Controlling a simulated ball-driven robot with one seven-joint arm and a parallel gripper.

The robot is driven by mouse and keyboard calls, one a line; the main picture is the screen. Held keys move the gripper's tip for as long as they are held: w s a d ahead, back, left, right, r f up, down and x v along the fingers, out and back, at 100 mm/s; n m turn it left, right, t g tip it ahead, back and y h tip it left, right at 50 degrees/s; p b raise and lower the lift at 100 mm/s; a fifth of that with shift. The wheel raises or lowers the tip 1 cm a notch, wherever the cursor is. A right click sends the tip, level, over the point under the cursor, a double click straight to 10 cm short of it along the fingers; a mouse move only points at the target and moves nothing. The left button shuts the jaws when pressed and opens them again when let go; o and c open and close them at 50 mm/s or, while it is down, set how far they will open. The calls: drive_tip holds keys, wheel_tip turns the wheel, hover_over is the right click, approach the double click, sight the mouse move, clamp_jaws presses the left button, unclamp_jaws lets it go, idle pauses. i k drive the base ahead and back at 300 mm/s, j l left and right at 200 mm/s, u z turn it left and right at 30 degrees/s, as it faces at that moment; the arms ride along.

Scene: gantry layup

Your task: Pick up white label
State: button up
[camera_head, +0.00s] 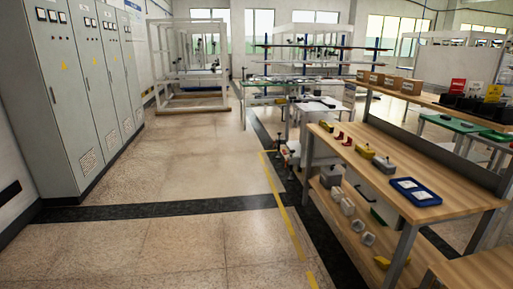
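A small blue tray (438,202) lies on the wooden top of the workbench at the right. Flat white pieces (423,195) lie in the tray and may be white labels, but they are too small to tell for sure. No other clear white label shows. My gripper is not in view.
The wooden workbench (350,168) holds red and yellow items on top and several grey and yellow parts on its lower shelf. Brown boxes (388,82) stand on the raised shelf. Grey cabinets (65,90) line the left wall. The tiled floor (180,170) between is clear.

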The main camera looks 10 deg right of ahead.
sight(475, 88)
drive_tip(key=i, duration=1.9)
drive_tip(key=i+z, duration=0.25)
drive_tip(key=i, duration=0.2)
drive_tip(key=i+j+z, duration=0.2)
drive_tip(key=i, duration=0.25)
drive_tip(key=i+j+z, duration=0.25)
drive_tip(key=i, duration=0.2)
drive_tip(key=i+j+z, duration=0.2)
drive_tip(key=i+j, duration=0.1)
drive_tip(key=i, duration=0.1)
